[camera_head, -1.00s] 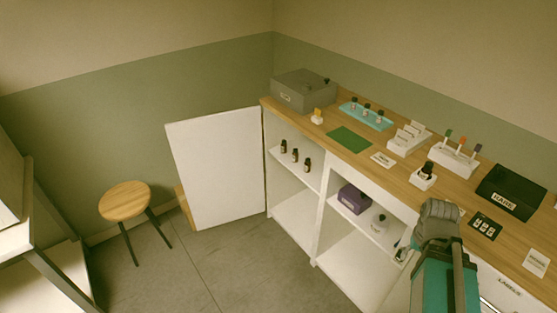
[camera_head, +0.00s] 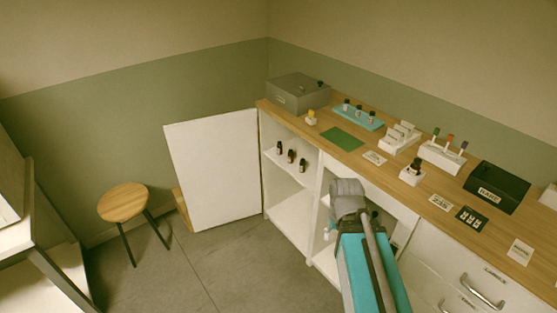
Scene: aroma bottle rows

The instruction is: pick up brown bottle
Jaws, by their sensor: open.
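Three small dark brown bottles with black caps stand in a row on the upper shelf of the open cabinet: the left one (camera_head: 280,148), the middle one (camera_head: 291,156) and the right one (camera_head: 302,165). Another dark bottle (camera_head: 416,167) stands in a white holder on the counter. My arm reaches in from the bottom, in front of the right cabinet bay.
The white cabinet door (camera_head: 213,170) stands wide open left of the shelves. A divider (camera_head: 315,205) separates the two bays. The wooden counter (camera_head: 392,180) holds a teal tray (camera_head: 358,117) with bottles, racks and a black box (camera_head: 496,187). A stool (camera_head: 122,202) stands left; the floor between is clear.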

